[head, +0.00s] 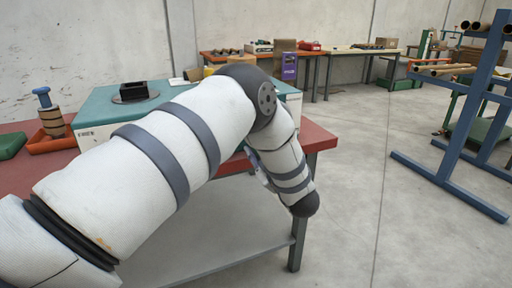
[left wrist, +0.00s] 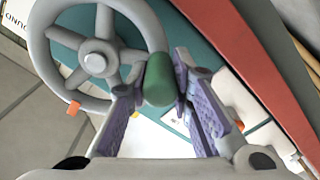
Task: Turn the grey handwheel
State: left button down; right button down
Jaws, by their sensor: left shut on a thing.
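The grey handwheel (left wrist: 97,58) fills the upper left of the left wrist view, with its spokes, hub and part of the rim showing. A green handle (left wrist: 159,78) stands at the right side of its rim. My left gripper (left wrist: 162,92) has its purple-padded fingers on both sides of this handle and is shut on it. An orange mark (left wrist: 73,108) shows at the rim's lower edge. In the head view my left arm hides the wheel and most of the gripper, beside the teal-topped machine (head: 98,108). My right gripper is in neither view.
The machine stands on a red table (head: 318,138), with a red tray (head: 50,142) holding a blue-topped tool on the left. A blue rack (head: 462,125) with pipes stands at right. Clear concrete floor (head: 365,190) lies between. Benches with boxes line the back wall.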

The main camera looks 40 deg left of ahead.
pick_arm(q)
jog(key=n, duration=0.1)
jog(key=w+f+n, duration=0.1)
jog(key=shift+d+f+n, duration=0.2)
jog(key=shift+d+n, duration=0.05)
jog(key=shift+n, duration=0.15)
jog(key=shift+w+d+f+n+b, duration=0.2)
jog(key=shift+w+n, duration=0.4)
jog(key=shift+n, duration=0.55)
jog(key=shift+w+d+f+n+b, duration=0.15)
jog(key=shift+w+d+n+b, duration=0.2)
jog(key=shift+w+n, duration=0.6)
jog(key=shift+w+d+f+n+b, duration=0.2)
jog(key=shift+w+n+b, duration=0.1)
jog(key=shift+n, duration=1.1)
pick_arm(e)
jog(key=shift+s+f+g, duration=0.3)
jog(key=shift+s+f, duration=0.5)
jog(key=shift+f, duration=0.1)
pick_arm(q)
jog(key=c, duration=1.4)
grip_release()
